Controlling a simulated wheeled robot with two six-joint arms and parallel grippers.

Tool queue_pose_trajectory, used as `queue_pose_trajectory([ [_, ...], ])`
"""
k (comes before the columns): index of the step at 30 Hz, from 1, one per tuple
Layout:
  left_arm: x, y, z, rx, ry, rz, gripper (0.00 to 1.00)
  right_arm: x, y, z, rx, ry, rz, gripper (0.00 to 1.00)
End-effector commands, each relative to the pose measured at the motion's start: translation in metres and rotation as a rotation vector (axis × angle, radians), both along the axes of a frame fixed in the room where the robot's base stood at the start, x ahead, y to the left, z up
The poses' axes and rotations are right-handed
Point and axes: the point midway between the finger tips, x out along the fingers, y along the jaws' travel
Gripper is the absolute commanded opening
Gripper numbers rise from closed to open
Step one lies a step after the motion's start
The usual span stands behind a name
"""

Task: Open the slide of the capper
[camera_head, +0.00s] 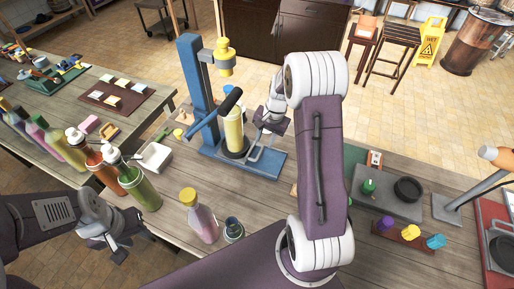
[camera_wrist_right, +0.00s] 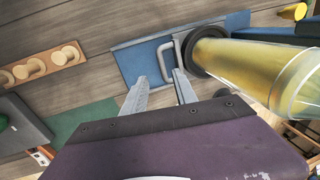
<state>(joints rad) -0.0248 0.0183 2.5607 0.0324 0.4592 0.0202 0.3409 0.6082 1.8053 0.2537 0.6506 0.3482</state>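The blue capper (camera_head: 200,95) stands on the table, with a tall column, a black-gripped lever (camera_head: 230,100) and a yellow head (camera_head: 224,55). A yellow bottle (camera_head: 234,130) stands upright on a black round seat on its base; the bottle also shows in the right wrist view (camera_wrist_right: 270,70). A grey U-shaped handle (camera_wrist_right: 163,60) lies on the blue base plate (camera_wrist_right: 140,60). My right gripper (camera_wrist_right: 160,77) is open above the plate, its fingertips close to either side of the handle; I cannot tell if they touch it. My left gripper (camera_head: 118,250) hangs empty at the lower left.
Sauce bottles stand left of the capper, including a green one (camera_head: 140,188) and a pink one (camera_head: 203,218). A white tray (camera_head: 155,157) sits near them. A grey block with a black ring (camera_head: 408,189) and a wooden peg rack (camera_head: 405,232) stand to the right.

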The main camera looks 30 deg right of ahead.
Motion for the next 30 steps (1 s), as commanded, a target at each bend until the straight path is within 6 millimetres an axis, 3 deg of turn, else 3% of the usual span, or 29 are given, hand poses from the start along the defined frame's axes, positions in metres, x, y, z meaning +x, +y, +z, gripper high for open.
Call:
queue_pose_trajectory([
  [15,0.0,0.0,0.013,0.0,-0.001,0.0,0.36,0.012,0.011,-0.082,0.001,0.002,0.002,0.34],
  [25,0.0,0.0,0.013,0.0,0.0,0.0,0.36,0.013,0.011,-0.089,-0.001,0.0,0.004,0.34],
  [28,0.0,0.0,0.013,0.0,0.0,0.0,0.36,0.013,0.011,-0.089,-0.001,0.0,0.004,0.06],
  [29,0.0,0.0,0.013,0.0,0.0,0.0,0.36,0.013,0.011,-0.089,0.0,0.0,0.003,0.0],
  [30,0.0,0.0,0.013,0.0,0.0,0.0,0.36,0.013,0.011,-0.089,0.0,0.0,0.003,0.0],
])
